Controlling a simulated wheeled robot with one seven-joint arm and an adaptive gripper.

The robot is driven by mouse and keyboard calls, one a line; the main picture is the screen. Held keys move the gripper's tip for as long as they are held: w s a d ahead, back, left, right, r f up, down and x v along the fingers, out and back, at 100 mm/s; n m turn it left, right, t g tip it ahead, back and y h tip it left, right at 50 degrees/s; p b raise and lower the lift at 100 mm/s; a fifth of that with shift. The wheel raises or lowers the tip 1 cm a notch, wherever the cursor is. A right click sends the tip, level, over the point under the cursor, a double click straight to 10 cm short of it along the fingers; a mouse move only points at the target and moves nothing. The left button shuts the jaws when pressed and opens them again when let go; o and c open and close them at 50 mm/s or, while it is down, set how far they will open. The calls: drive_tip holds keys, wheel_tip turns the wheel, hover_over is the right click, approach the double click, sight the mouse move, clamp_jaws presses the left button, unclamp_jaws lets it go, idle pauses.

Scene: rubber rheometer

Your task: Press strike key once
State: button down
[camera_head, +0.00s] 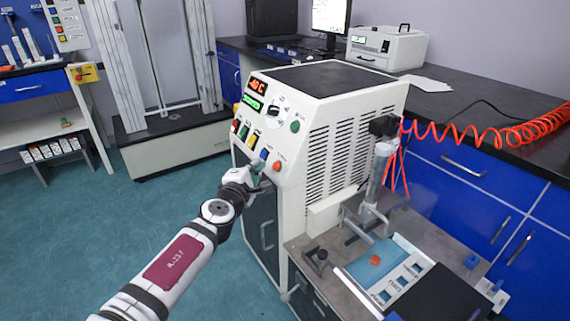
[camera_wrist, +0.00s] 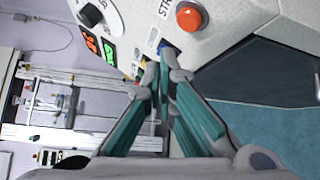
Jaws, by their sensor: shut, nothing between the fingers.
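The white rheometer cabinet (camera_head: 330,130) has a sloped front panel with several coloured buttons. An orange-red round button (camera_head: 277,166) sits at the panel's lower right corner. It shows large in the wrist view (camera_wrist: 190,16), beside a partly cut-off label starting "STR". The tips overlap the panel edge beside a blue button (camera_wrist: 163,46), below and left of the orange one. I cannot tell whether the tips touch the panel.
A dark knob (camera_wrist: 90,14) and lit red and green displays (camera_wrist: 100,46) are on the same panel. A metal side table (camera_head: 310,240) with a blue tray (camera_head: 365,268) stands right of the cabinet. An orange coiled hose (camera_head: 470,135) hangs behind. Floor at left is clear.

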sight(276, 166)
drive_tip(key=shift+w+d+f, duration=0.2)
drive_tip(key=shift+w+d, duration=0.05)
drive_tip(key=shift+d, duration=0.15)
drive_tip(key=shift+w+d+f, duration=0.2)
drive_tip(key=shift+d, duration=0.2)
idle(0.9)
drive_tip(key=shift+w+d+f+b, duration=0.15)
drive_tip(key=shift+w+d+b, duration=0.05)
drive_tip(key=shift+d+b, duration=0.15)
